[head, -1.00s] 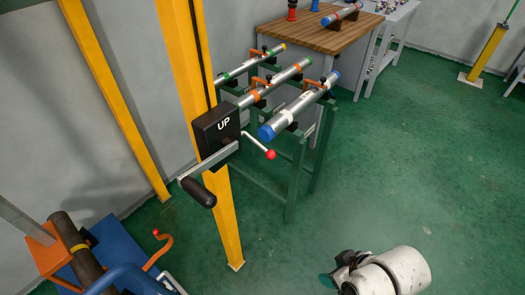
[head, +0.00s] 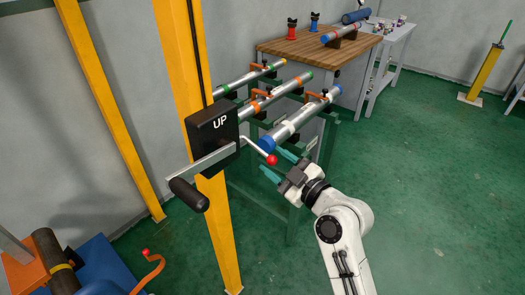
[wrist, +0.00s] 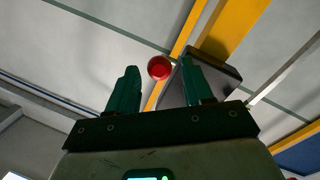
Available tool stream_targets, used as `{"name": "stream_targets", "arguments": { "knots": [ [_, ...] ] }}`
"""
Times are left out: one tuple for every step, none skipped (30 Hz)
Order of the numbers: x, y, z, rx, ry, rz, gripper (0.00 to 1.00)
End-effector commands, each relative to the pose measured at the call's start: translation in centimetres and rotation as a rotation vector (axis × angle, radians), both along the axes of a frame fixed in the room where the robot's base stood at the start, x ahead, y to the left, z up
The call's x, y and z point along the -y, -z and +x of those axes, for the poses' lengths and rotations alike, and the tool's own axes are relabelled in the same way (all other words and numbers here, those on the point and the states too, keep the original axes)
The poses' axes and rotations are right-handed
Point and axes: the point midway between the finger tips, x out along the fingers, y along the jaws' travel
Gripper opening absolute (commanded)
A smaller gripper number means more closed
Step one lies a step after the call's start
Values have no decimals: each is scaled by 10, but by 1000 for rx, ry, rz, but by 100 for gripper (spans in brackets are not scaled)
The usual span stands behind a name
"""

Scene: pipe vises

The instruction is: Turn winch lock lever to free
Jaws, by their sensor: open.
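The winch is a black box (head: 213,128) marked "UP" on a yellow post. Its lock lever (head: 256,149) is a thin metal rod that slants down to the right and ends in a red ball (head: 272,160). My gripper (head: 279,165) is open, with green fingers pointing left toward the ball. In the wrist view the red ball (wrist: 159,68) shows between the fingertips (wrist: 160,76), or just beyond them; I cannot tell if they touch it. The winch box (wrist: 215,80) is partly hidden behind the right finger there.
A crank with a black handle (head: 188,195) juts from the winch at lower left. Pipes (head: 295,125) lie on a green rack close behind the lever. A wooden-topped table (head: 318,50) stands farther back. The green floor (head: 440,200) at right is clear.

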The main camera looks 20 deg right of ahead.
Motion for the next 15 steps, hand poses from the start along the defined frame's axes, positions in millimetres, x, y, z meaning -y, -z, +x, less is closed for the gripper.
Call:
{"name": "stream_targets", "arguments": {
  "knots": [
    [-4, -2, 10, 0, -3, 1, 51],
    [-6, -2, 15, -1, -2, 1, 51],
    [-8, -2, 21, 0, -3, 1, 51],
    [-9, -2, 25, -1, -2, 1, 51],
    [-10, -2, 29, -1, -2, 0, 51],
    [-12, -1, 34, -1, -1, 0, 51],
    [-13, -1, 37, 0, 0, 0, 51],
    [-14, -1, 40, -1, 0, 0, 51],
    [-15, 0, 43, -1, 0, 0, 51],
    [-16, 0, 45, -1, -1, 0, 51],
    [-16, 0, 46, -1, 0, 0, 51],
    [-17, 0, 48, -2, -1, -1, 51],
    [-17, 0, 49, -2, -1, -1, 51],
    [-18, 0, 49, -1, 0, 0, 51],
    [-18, 0, 50, -1, 0, 0, 51]
  ]
}}
